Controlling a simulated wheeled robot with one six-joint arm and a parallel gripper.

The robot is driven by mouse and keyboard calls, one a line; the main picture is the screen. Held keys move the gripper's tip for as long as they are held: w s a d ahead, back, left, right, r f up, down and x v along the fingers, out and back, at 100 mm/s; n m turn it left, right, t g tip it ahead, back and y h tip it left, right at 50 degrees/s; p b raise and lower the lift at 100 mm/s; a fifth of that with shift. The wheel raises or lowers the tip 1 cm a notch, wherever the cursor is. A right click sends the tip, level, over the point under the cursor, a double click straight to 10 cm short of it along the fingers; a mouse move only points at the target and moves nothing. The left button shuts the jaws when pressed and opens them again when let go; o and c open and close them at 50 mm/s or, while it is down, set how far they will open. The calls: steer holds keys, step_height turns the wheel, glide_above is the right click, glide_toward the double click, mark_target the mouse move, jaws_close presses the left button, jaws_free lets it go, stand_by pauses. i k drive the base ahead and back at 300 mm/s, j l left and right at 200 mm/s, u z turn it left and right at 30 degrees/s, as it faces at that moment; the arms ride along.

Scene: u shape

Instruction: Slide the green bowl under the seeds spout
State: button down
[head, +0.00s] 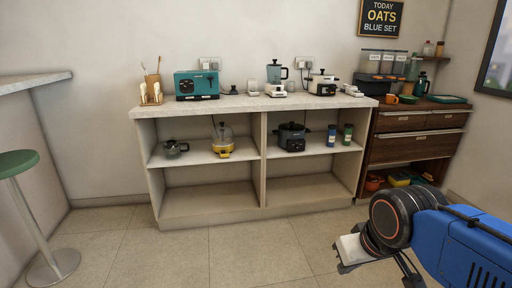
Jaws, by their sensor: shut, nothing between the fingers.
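A dispenser with several clear bins (384,63) stands at the back of the dark wooden cabinet on the right. Its labels and spouts are too small to read, so I cannot tell which is for seeds. A small green dish (408,99), perhaps the green bowl, sits on the cabinet top just right of an orange cup (391,99). My gripper (376,272) is low at the right, in front of the cabinet and far from the dispenser. It is shut and empty, partly cut off by the lower edge.
A pale counter (240,104) with appliances spans the middle, with shelves below. A green tray (446,99) lies on the cabinet's right side. Orange and yellow dishes (398,181) sit in its lower opening. A green stool (16,163) stands left. The floor (170,255) is clear.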

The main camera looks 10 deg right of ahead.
mark_target(411, 100)
steer(key=i+z, duration=0.25)
steer(key=i, duration=0.3)
steer(key=i+j+z, duration=0.2)
steer(key=i, duration=0.4)
steer(key=i+j+z, duration=0.1)
steer(key=i+z, duration=0.15)
steer(key=i, duration=0.3)
